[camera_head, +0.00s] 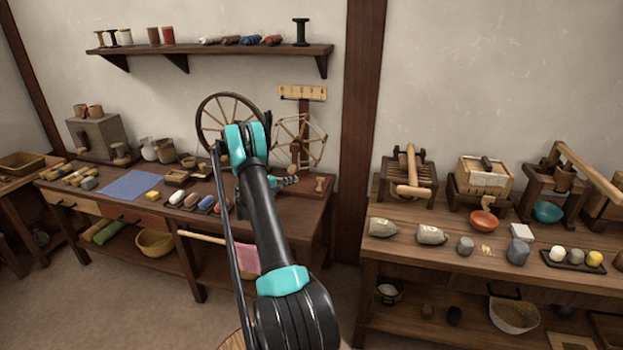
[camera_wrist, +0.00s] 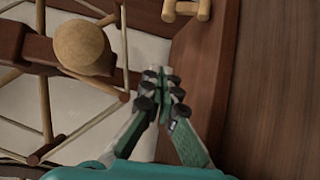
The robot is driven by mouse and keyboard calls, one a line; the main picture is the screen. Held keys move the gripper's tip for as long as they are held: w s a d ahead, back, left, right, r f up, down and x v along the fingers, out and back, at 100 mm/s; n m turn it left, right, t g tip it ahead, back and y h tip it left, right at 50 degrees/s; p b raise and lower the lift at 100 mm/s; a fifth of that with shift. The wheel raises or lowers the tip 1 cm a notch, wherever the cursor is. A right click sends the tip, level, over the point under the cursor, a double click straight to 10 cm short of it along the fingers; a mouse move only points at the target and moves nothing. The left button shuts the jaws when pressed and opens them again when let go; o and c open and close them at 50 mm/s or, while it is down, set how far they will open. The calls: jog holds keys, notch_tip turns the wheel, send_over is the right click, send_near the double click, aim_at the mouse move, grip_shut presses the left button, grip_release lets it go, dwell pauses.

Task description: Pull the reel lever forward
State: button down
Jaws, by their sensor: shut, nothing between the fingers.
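The skein reel (camera_head: 300,140) stands at the right end of the left bench, with thin spokes and a dark post under a yellow scale board (camera_head: 303,93). In the wrist view its spokes and round wooden hub knob (camera_wrist: 82,48) fill the left. A small pale wooden handle (camera_head: 320,184), apparently the reel lever, stands on the reel's base; it shows at the wrist view's top edge (camera_wrist: 187,10), partly cut off. My gripper (camera_head: 291,180) is shut and empty, left of the handle in the head view. In the wrist view its fingertips (camera_wrist: 162,78) are apart from the handle.
A spinning wheel (camera_head: 230,120) stands behind my arm, which hides part of it. The left bench (camera_head: 125,208) holds a blue cloth (camera_head: 130,185) and several spools and small goods. A wall shelf (camera_head: 205,50) hangs above. The right bench (camera_head: 400,262) holds wooden mills and bowls.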

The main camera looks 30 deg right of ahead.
aim_at(320, 185)
jog(key=d, duration=0.3)
jog(key=d+f, duration=0.1)
jog(key=d, duration=0.2)
jog(key=w+d, duration=0.1)
jog(key=d, duration=0.3)
jog(key=shift+f, duration=0.15)
jog(key=s, duration=0.2)
jog(key=shift+s+a+r, duration=0.2)
jog(key=shift+s+a, duration=0.1)
jog(key=shift+a, duration=0.1)
jog(key=shift+s+a+r, duration=0.1)
jog(key=shift+s, duration=0.6)
jog(key=shift+s+a+r+m+h, duration=0.1)
jog(key=shift+s+a+m+h, duration=0.15)
jog(key=shift+m+h, duration=0.3)
jog(key=shift+s+a+r, duration=0.1)
jog(key=shift+a, duration=0.15)
jog(key=shift+s+a+r, duration=0.1)
jog(key=shift+s+a, duration=0.5)
jog(key=shift+a, duration=0.05)
jog(key=shift+s+a+f, duration=0.2)
jog(key=shift+s+a, duration=0.4)
jog(key=shift+a, duration=0.05)
